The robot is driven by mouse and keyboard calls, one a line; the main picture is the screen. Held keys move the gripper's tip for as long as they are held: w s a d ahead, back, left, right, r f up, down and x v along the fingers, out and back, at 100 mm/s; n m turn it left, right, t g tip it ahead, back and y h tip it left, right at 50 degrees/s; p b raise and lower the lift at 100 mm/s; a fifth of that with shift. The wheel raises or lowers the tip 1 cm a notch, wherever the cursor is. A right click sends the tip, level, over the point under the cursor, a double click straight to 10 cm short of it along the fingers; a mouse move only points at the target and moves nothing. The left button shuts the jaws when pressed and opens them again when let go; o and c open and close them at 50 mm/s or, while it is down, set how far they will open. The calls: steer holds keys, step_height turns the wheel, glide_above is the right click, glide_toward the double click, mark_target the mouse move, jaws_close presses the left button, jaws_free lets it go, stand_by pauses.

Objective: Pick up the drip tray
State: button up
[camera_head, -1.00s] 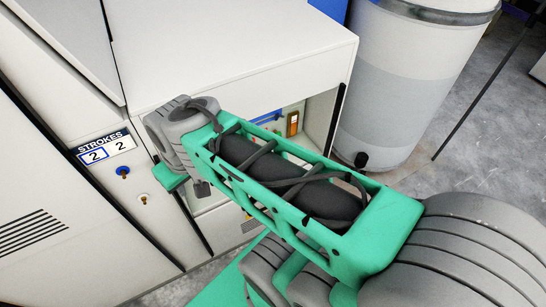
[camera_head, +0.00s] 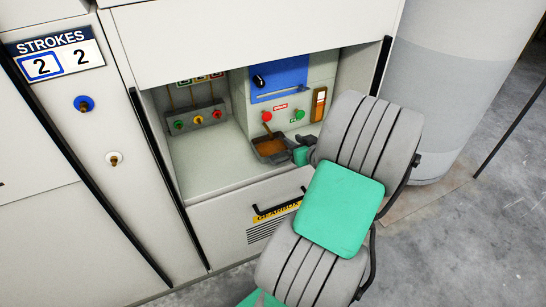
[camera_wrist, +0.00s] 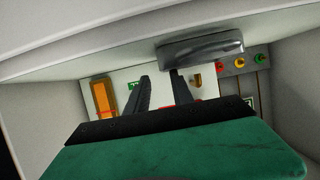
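The drip tray (camera_head: 271,149) is a small dark grey tray with brown liquid in it. It sits on the floor of the recess in the white machine, below a brown spout. My gripper (camera_head: 297,152) is inside the recess just right of the tray. In the wrist view, which looks upside down, the tray (camera_wrist: 202,46) shows its grey side beyond my fingertips (camera_wrist: 161,76). The two dark fingers stand apart with nothing between them. The right finger's tip overlaps the tray's edge in the picture; I cannot tell whether they touch.
A panel with a blue plate (camera_head: 279,78) and red and green buttons stands behind the tray. A box with coloured knobs (camera_head: 197,119) is at the recess's left. The white hood (camera_head: 250,38) overhangs the recess. A drawer handle (camera_head: 279,208) is below. A grey cylinder (camera_head: 455,80) stands right.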

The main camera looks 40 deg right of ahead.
mark_target(281, 135)
steer(key=x, duration=0.1)
steer(key=b+x, duration=0.1)
steer(key=x, duration=0.2)
steer(key=shift+w+a+f, duration=0.2)
steer(key=shift+w+f, duration=0.1)
steer(key=shift+f, duration=0.05)
steer(key=shift+w+d+b, duration=0.2)
steer(key=shift+w+b, duration=0.1)
steer(key=shift+w, duration=0.1)
steer(key=shift+c, duration=0.2)
jaws_close()
stand_by(0.4)
